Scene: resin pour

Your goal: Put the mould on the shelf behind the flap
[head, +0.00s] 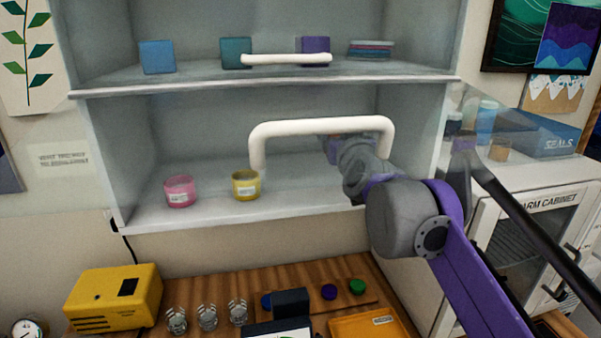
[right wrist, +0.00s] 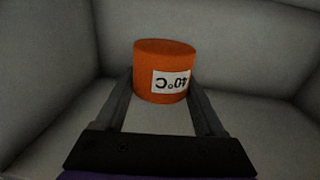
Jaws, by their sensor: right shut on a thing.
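My right gripper (right wrist: 163,92) is shut on an orange cylindrical mould (right wrist: 165,65) with a white label, which reads upside down in the right wrist view. It is inside a pale compartment; I cannot tell whether the mould touches its floor. In the head view my right arm reaches into the lower compartment of the white shelf (head: 200,219), and the arm and a white handle mostly hide the gripper and mould. The large white handle (head: 320,125) stands in front of that compartment; a flap panel is hard to make out. My left gripper is not in view.
A pink jar (head: 180,191) and a yellow jar (head: 246,185) stand in the lower compartment, left of my arm. A yellow box (head: 114,298) and several glasses stand on the bench below.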

